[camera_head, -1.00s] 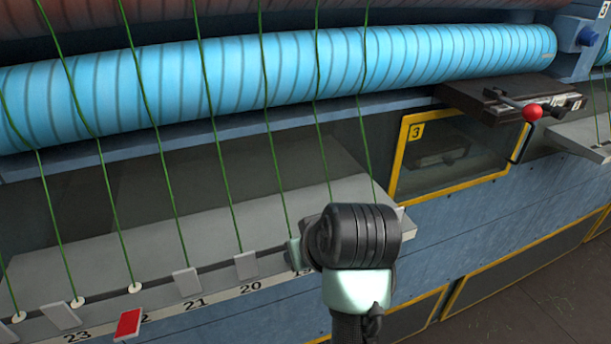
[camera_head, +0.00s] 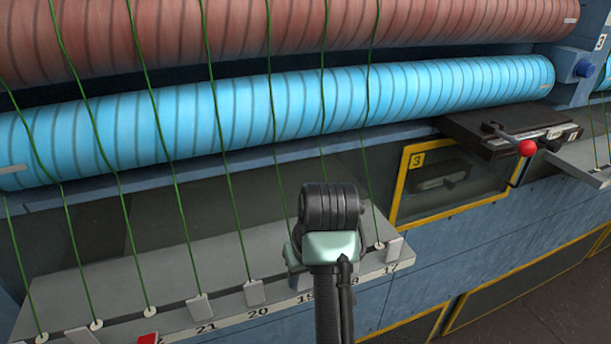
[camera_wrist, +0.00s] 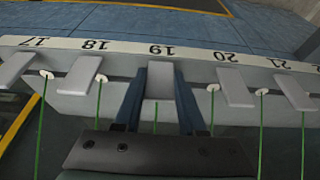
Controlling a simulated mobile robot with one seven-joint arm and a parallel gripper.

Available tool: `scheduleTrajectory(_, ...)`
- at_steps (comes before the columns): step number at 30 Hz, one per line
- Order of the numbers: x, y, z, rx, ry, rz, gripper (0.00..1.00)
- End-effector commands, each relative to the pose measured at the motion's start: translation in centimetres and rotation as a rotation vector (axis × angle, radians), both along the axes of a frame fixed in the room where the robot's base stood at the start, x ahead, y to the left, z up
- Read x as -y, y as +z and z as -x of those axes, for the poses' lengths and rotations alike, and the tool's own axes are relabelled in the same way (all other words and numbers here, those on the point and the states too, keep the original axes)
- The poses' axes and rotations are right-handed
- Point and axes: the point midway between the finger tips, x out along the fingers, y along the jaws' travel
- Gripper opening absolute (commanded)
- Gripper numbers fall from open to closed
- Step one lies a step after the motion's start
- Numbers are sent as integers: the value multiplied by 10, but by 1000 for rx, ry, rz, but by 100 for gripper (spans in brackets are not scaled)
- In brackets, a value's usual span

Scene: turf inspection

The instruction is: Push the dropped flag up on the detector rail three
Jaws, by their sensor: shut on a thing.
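The detector rail (camera_head: 235,318) is a pale numbered strip along the front of a grey ledge. It also shows in the wrist view (camera_wrist: 120,47). My gripper (camera_wrist: 160,72) has its two dark blue fingers on either side of the light grey flag at number 19 (camera_wrist: 160,84), shut on it. In the head view my wrist hides the fingertips and this flag. A red flag (camera_head: 148,339) shows at the bottom edge, left of number 21. Other flags on the rail are light grey, such as those at 20 (camera_head: 255,292) and 21 (camera_head: 200,307).
Green threads run down from the blue roller (camera_head: 260,100) to white eyelets on the ledge, close on both sides of my gripper. A red roller (camera_head: 300,28) lies above. A yellow-framed window marked 3 (camera_head: 448,180) and a red-knobbed lever (camera_head: 527,148) are at right.

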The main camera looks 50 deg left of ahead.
Motion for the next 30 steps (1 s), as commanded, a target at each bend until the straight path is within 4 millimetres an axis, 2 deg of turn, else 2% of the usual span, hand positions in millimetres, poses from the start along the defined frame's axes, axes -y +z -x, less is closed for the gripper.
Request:
scheduleTrajectory(3, 0, 0, 0, 0, 0, 1, 0)
scheduleTrajectory(4, 0, 0, 0, 0, 0, 1, 43)
scheduleTrajectory(8, 0, 0, 0, 0, 1, 0, 67)
scheduleTrajectory(9, 0, 0, 0, 0, 1, 0, 70)
scheduleTrajectory(20, 2, 5, 0, 3, -1, -2, 70)
scheduleTrajectory(30, 18, 51, 4, 7, -4, 2, 70)
